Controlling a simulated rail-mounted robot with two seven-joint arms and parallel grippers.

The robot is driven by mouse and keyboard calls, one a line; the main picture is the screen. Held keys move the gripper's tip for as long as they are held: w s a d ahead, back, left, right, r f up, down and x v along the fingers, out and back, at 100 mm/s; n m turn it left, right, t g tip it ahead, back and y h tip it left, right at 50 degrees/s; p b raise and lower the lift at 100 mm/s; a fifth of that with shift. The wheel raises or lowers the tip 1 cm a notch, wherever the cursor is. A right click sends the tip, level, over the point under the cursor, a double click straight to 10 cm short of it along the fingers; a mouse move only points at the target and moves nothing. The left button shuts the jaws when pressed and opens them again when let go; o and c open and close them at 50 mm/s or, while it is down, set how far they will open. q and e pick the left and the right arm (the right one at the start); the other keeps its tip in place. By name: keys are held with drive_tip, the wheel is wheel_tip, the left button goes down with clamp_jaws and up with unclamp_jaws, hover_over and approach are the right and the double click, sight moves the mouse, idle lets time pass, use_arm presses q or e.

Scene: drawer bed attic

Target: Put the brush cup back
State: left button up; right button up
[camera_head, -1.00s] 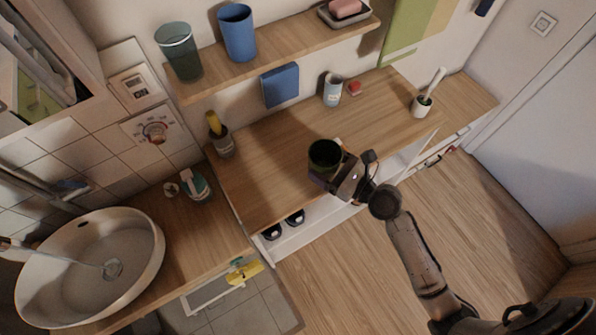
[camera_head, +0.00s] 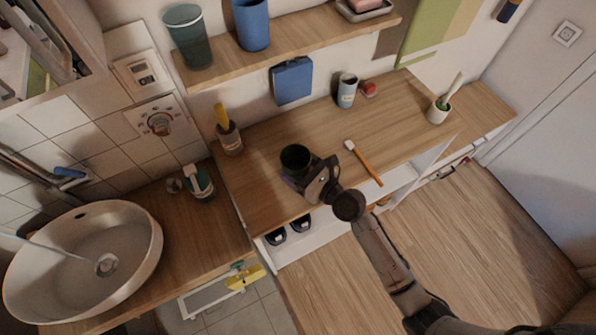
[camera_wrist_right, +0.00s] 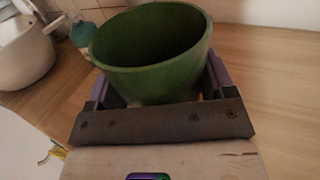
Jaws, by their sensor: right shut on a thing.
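A dark green cup (camera_head: 296,157), empty as far as I can see, is over the left part of the wooden counter. My right gripper (camera_head: 303,181) is shut on it from the near right side. In the right wrist view the green cup (camera_wrist_right: 150,45) is large between the two fingers, its mouth open and slightly tilted. I cannot tell whether its base touches the counter. A brush (camera_head: 364,163) with an orange handle and white head lies on the counter to the right of the cup. My left gripper is not in view.
The wooden counter (camera_head: 320,135) has free room behind the cup. At its back stand a holder with a yellow handle (camera_head: 228,133), a light blue cup (camera_head: 346,92) and a white brush pot (camera_head: 439,108). A shelf (camera_head: 290,50) with cups hangs above; a sink (camera_head: 80,260) is left.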

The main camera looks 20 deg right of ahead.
drive_tip(key=shift+f, duration=0.75)
drive_tip(key=shift+f+b, duration=0.2)
drive_tip(key=shift+b, duration=0.1)
drive_tip(key=o, duration=1)
drive_tip(key=shift+r, duration=0.25)
drive_tip(key=v, duration=1.2)
